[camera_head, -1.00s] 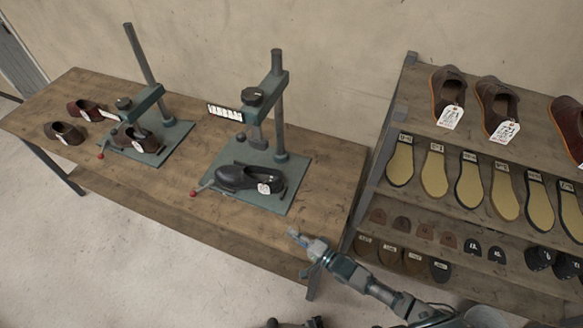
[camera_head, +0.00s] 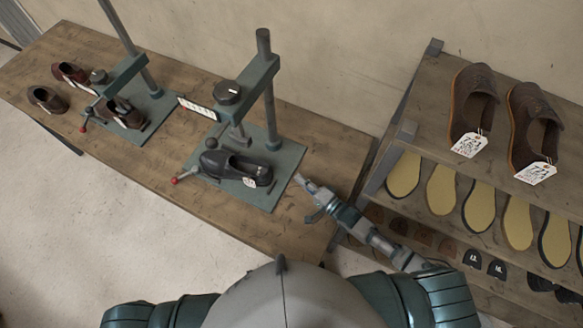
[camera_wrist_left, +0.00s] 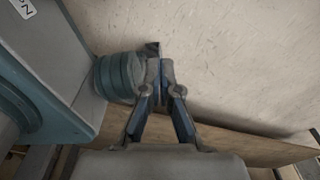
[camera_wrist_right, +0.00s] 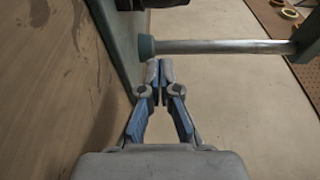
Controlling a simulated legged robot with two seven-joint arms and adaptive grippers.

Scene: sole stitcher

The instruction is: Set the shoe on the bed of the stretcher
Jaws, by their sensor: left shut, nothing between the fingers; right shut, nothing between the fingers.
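A black shoe (camera_head: 235,167) with a white tag lies on the green bed (camera_head: 266,196) of the nearer stretcher (camera_head: 266,88), under its arm. A brown shoe (camera_head: 122,113) rests on the green bed of the second stretcher (camera_head: 127,75) to the left. My right gripper (camera_head: 302,181) is shut and empty, just right of the nearer bed and apart from the black shoe. It also shows shut in the right wrist view (camera_wrist_right: 160,70), close to a green plate and a metal post. My left gripper (camera_wrist_left: 160,72) is shut and empty in the left wrist view, outside the head view.
A reddish shoe (camera_head: 70,73) and a brown shoe (camera_head: 47,99) stand at the table's (camera_head: 120,170) far left. A rack (camera_head: 425,95) with brown shoes, soles and heels stands right of the table. Red-knobbed levers (camera_head: 175,180) stick out at the beds' front.

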